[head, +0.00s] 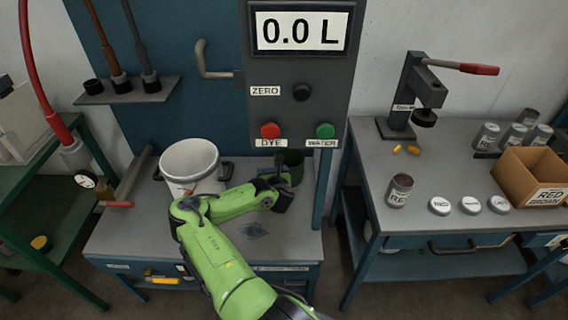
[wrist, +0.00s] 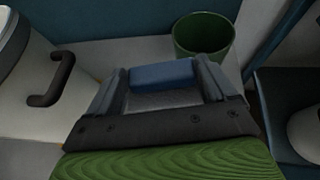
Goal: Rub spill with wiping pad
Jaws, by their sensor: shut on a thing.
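My gripper (head: 280,188) is over the back right of the middle bench, right of the white bucket (head: 188,158). In the wrist view it is shut on a blue block (wrist: 163,73), which looks like the wiping pad. The pad cannot be made out in the head view. Whether the pad touches the bench is hidden.
A dark green cup (wrist: 203,37) stands just beyond the gripper, under the panel (head: 298,95) with DYE and WATER buttons. The white bucket's handle (wrist: 52,82) is close at left. The right bench (head: 440,180) holds a press, cans and a cardboard box.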

